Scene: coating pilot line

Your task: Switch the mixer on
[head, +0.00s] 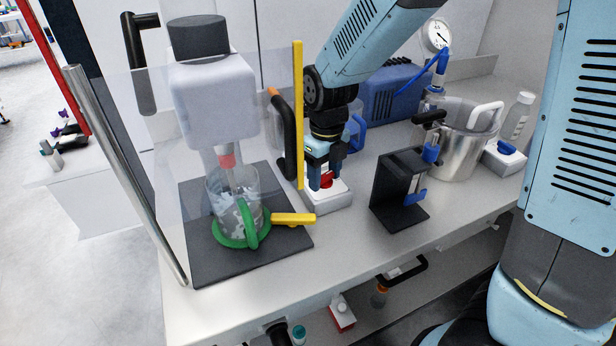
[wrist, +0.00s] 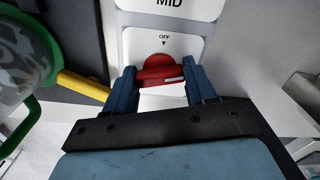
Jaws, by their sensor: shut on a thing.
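The mixer (head: 213,95) stands at the left, a pale body with a dark cap, its shaft reaching down into a clear beaker (head: 232,196). A white control box (head: 327,198) stands right of the mixer and carries a red knob (wrist: 158,66). Above the knob, the wrist view shows "OFF" with a small downward triangle, and a panel marked "MID". A white mark shows on the knob's lower right part. My gripper (head: 323,178) has its two blue fingers on either side of the red knob, shut on it; it also shows in the wrist view (wrist: 156,82).
A clear shield (head: 130,150) with a metal post stands left of the mixer. A yellow upright bar (head: 298,115) stands close to my gripper's left. A black stand (head: 398,192) and a metal pot (head: 462,145) are to the right. A yellow handle (head: 292,219) projects near the beaker.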

